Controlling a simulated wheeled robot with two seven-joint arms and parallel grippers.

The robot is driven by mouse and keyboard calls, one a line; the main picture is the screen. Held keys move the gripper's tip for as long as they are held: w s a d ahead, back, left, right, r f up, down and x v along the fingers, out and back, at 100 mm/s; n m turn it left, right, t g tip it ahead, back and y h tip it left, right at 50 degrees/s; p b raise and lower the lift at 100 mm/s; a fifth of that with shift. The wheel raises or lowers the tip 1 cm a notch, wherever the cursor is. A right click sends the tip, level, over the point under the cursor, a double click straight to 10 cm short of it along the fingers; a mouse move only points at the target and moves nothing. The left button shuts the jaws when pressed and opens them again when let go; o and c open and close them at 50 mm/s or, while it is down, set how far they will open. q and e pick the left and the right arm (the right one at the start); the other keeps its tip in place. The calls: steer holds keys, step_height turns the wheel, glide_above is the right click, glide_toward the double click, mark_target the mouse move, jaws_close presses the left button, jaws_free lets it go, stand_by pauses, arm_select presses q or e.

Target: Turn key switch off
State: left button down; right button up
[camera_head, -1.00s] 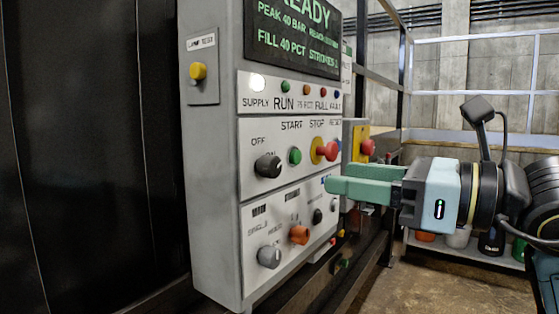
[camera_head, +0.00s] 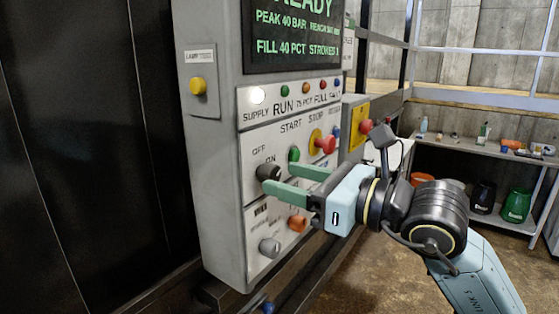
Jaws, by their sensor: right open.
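The black switch knob (camera_head: 267,172) sits on the white panel below the OFF and ON labels, at the left of the START and STOP row. My right gripper (camera_head: 279,177) is open, its two green fingers pointing left at the panel. One fingertip is just below the black knob and the other is to its right, near the green START button (camera_head: 294,154). I cannot tell whether a finger touches the knob. The exact angle of the knob is hard to read. My left gripper is not in view.
The red STOP button (camera_head: 326,145) and the orange knob (camera_head: 297,223) are close to my fingers. A grey knob (camera_head: 269,247) is lower left. The screen (camera_head: 292,35) above reads READY. A shelf (camera_head: 480,150) with several items stands at the right.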

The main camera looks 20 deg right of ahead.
mark_target(268, 174)
steer(key=shift+x, duration=1.15)
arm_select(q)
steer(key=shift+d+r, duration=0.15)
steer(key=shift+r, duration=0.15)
arm_select(e)
steer(key=shift+w+a, duration=0.1)
steer(key=c, duration=1)
steer(key=shift+o, duration=0.2)
steer(key=shift+f+n+b, duration=0.15)
steer(key=shift+n+b, duration=0.85)
steer(key=n+b, duration=0.7)
steer(key=b, duration=0.1)
steer(key=shift+n, duration=0.3)
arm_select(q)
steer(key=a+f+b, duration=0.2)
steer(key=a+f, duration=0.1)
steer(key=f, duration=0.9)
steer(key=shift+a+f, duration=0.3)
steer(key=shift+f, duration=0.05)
arm_select(e)
steer(key=shift+n, duration=1.2)
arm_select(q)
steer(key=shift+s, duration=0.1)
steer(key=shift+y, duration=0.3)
